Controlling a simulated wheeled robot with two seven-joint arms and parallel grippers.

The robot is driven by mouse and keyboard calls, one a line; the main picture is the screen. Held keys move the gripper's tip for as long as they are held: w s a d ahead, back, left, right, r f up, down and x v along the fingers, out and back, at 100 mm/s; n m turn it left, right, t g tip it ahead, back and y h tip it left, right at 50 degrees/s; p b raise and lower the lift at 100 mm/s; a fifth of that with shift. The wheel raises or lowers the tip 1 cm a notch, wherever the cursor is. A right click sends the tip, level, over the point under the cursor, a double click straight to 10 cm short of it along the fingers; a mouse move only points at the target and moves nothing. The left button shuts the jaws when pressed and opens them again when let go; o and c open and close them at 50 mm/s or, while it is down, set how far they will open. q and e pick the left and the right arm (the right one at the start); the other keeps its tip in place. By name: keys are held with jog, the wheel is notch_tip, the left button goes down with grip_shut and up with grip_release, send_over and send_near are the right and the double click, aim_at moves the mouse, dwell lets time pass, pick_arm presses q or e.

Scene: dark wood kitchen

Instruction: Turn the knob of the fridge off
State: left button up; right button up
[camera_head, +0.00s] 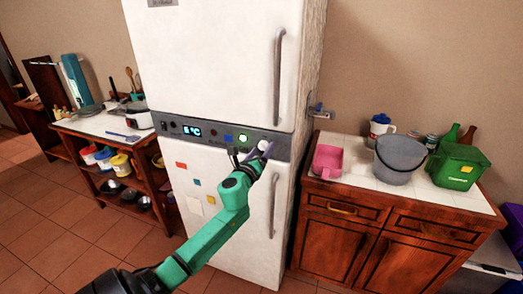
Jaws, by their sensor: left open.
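The white fridge (225,60) stands in the middle of the camera_head view, with a grey control panel (180,126) between its upper and lower doors. The panel's lit blue display (192,131) reads about 6 °C. Right of it are small dark and blue controls and a bright round green-white spot (243,138). My left gripper (252,152) is open at the panel's right part, just below this spot. A pale rounded piece at its right finger may be the knob, but I cannot tell. Contact is unclear. My right gripper is out of view.
The upper door handle (278,75) and lower door handle (273,205) stand out from the fridge. At right, a counter (385,188) holds a pink container (327,162), a grey bucket (399,160) and a green bin (459,166). Shelves stand left. The tiled floor (65,235) is clear at front left.

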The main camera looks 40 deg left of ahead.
pick_arm(q)
jog(key=shift+a+f, duration=0.1)
jog(key=shift+a, duration=0.05)
jog(key=c, duration=1)
grip_shut()
